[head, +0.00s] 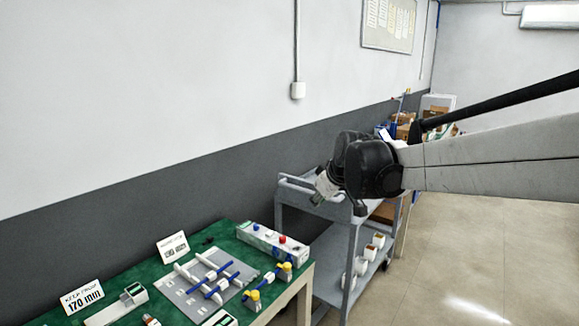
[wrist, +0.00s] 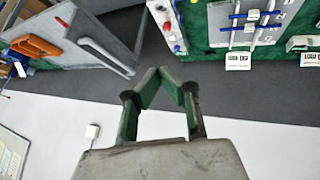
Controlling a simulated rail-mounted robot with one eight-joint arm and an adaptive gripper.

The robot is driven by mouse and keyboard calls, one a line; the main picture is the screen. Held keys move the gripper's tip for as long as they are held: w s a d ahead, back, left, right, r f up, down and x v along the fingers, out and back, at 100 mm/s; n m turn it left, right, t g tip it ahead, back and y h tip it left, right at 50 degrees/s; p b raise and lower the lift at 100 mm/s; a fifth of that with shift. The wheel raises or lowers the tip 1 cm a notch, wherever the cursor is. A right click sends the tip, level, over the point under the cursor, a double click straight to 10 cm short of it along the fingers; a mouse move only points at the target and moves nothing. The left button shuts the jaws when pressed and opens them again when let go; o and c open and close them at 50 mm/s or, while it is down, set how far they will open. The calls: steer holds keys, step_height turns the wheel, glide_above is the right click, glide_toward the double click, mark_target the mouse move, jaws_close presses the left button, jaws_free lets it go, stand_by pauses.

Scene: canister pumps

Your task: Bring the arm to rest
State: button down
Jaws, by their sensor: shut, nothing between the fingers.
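My arm (head: 490,155) reaches in from the right in the head view, its dark wrist joint in front of the grey cart. My gripper (head: 322,190) shows only partly there, at the left end of the wrist, high above the floor and apart from the table. In the wrist view my gripper (wrist: 161,75) has its green-padded fingers angled together at the tips, shut with nothing held. The green table (head: 215,244) stands at lower left with a grey board (head: 196,297) carrying blue and white pump parts.
A grey cart (head: 345,245) stands just right of the table, with several white cups on its lower shelf. A white panel with red and blue knobs (head: 272,242) lies at the table's back. Two label cards (head: 173,247) stand on the table. Open floor (head: 480,255) is at right.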

steer(key=s+d+m+h, duration=0.15)
steer(key=s+d, duration=0.25)
steer(key=s, duration=0.6)
steer(key=s+d+m, duration=0.3)
steer(key=s, duration=0.6)
steer(key=s+d+f+m, duration=0.2)
steer(key=s+f, duration=0.1)
steer(key=s, duration=0.5)
steer(key=s+d+f+m+h, duration=0.1)
steer(key=s+d+f+m, duration=0.1)
steer(key=s, duration=0.6)
step_height(320, 180, down, 2)
steer(key=shift+s+d+f, duration=0.1)
steer(key=shift+s+d, duration=0.15)
steer(key=shift+d, duration=0.35)
